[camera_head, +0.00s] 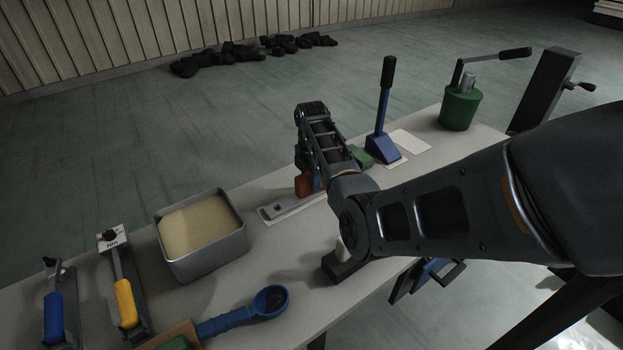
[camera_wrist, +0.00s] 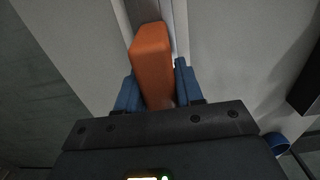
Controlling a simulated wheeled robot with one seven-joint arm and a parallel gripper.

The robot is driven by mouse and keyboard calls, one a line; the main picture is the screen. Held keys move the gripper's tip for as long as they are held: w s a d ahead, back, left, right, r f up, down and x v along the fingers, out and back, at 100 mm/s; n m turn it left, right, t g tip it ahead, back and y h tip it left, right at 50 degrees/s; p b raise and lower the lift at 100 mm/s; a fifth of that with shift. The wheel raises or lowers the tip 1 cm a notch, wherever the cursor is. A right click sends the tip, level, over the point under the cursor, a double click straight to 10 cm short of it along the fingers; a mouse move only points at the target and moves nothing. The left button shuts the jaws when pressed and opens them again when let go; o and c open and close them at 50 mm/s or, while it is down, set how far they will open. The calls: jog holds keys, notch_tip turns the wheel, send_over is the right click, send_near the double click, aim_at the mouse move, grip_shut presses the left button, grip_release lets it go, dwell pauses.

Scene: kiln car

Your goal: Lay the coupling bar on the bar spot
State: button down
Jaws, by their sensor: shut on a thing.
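My gripper (camera_head: 315,183) reaches down over the table and is shut on an orange block (camera_head: 304,184). In the wrist view the orange block (camera_wrist: 153,62) stands between the blue fingers of my gripper (camera_wrist: 157,88). A flat grey metal rail (camera_head: 283,210) lies below and beside the block; the rail (camera_wrist: 181,28) also runs ahead of it in the wrist view. I cannot tell whether the block touches the rail or is part of it. No separate coupling bar is clearly recognisable. A pale flat rectangle (camera_head: 411,143) lies behind the arm; I cannot tell whether it is the bar spot.
A blue lever (camera_head: 383,140) and a green pot with a crank (camera_head: 461,107) stand toward the far right. A sand-filled metal tray (camera_head: 202,231), a blue scoop (camera_head: 245,312) and yellow-handled and blue-handled devices are at left. A green piece (camera_head: 361,157) is close behind my gripper.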

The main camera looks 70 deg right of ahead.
jog(key=c, duration=0.7)
grip_release()
jog(key=shift+o, duration=0.3)
jog(key=shift+f, duration=0.1)
jog(key=shift+r+p, duration=1.35)
jog(key=shift+r, duration=2.7)
notch_tip(320, 180, up, 8)
jog(key=shift+b, duration=0.35)
